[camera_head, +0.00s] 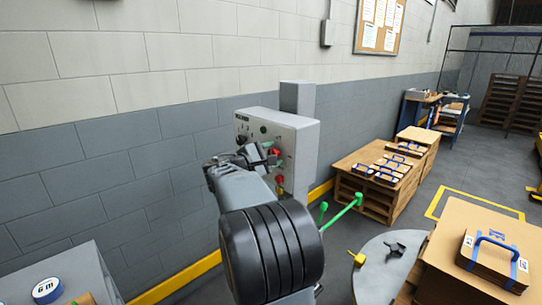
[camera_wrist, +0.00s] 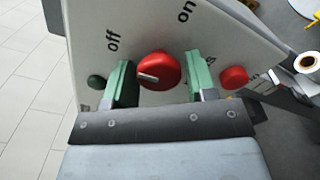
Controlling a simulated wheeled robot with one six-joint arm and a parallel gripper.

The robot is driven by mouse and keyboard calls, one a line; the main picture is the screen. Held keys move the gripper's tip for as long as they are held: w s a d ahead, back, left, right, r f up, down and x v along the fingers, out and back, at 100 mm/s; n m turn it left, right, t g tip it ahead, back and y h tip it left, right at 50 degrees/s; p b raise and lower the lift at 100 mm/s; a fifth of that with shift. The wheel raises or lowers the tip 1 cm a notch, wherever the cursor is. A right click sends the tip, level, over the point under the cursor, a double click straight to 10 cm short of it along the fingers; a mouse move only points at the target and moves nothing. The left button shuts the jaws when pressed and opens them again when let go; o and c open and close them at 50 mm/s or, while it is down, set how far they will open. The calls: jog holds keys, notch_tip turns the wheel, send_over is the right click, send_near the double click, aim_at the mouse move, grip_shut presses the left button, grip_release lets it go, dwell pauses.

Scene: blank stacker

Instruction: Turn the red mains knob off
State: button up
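The red mains knob (camera_wrist: 158,71) sits on the pale control panel (camera_wrist: 215,22), between the printed words "off" and "on". Its white pointer mark is at its left side, toward "off". My gripper (camera_wrist: 160,80) is open, with one green-padded finger on each side of the knob. A gap shows between each finger and the knob in the wrist view. In the head view the grey control box (camera_head: 301,145) is on a post by the wall, and my arm hides part of its face. My gripper (camera_head: 262,155) is close in front of it there.
A second red button (camera_wrist: 234,77) is just right of the right finger, and a dark green one (camera_wrist: 96,82) is left of the left finger. Green handles (camera_head: 345,212) stick out below the box. A round grey table (camera_head: 375,275) and cardboard stacks (camera_head: 495,262) are to the right.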

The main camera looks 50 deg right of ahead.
jog(key=shift+o, duration=1.3)
jog(key=w+a, duration=0.1)
jog(key=a, duration=1.2)
jog(key=shift+a+b, duration=0.4)
